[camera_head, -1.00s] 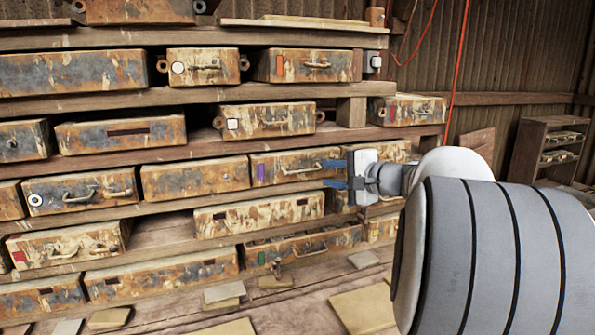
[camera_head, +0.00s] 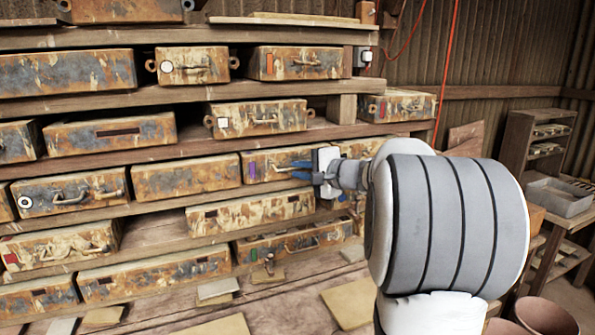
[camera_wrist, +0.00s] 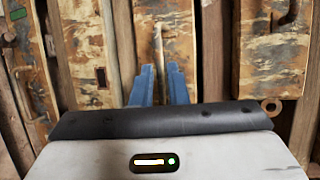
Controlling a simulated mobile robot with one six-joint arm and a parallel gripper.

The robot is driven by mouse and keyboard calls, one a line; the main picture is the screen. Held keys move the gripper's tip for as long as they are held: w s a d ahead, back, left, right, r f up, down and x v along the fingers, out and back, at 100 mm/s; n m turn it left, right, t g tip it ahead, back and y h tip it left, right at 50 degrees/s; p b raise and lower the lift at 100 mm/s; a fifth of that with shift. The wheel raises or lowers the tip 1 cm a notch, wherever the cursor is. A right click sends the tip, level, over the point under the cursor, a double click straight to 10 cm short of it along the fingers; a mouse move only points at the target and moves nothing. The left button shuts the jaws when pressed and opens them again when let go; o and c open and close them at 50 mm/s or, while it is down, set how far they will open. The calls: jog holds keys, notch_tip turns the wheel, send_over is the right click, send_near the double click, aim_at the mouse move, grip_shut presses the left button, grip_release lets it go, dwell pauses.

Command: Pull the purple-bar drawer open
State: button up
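The purple-bar drawer (camera_head: 266,158) is a rusty, blotched front in the middle row, with a purple bar at its left and a pale handle. It looks closed, level with its neighbours. My gripper (camera_head: 297,169) is at the handle from the right, with its blue fingers level, one above the other. In the wrist view the fingers (camera_wrist: 161,75) stand a small gap apart, and the handle (camera_wrist: 158,42) runs up between their tips. Whether the fingers press on the handle is not clear. My gripper and arm hide the drawer's right end.
Loose tiles (camera_head: 351,303) lie on the lower ledge. A wooden shelf unit (camera_head: 520,145) and a grey bin (camera_head: 557,197) stand at the right.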

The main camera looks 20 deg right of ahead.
grip_shut()
jog(key=shift+f, duration=0.1)
jog(key=s+b, duration=0.7)
jog(key=s, duration=0.7)
jog(key=shift+o, duration=2)
grip_release()
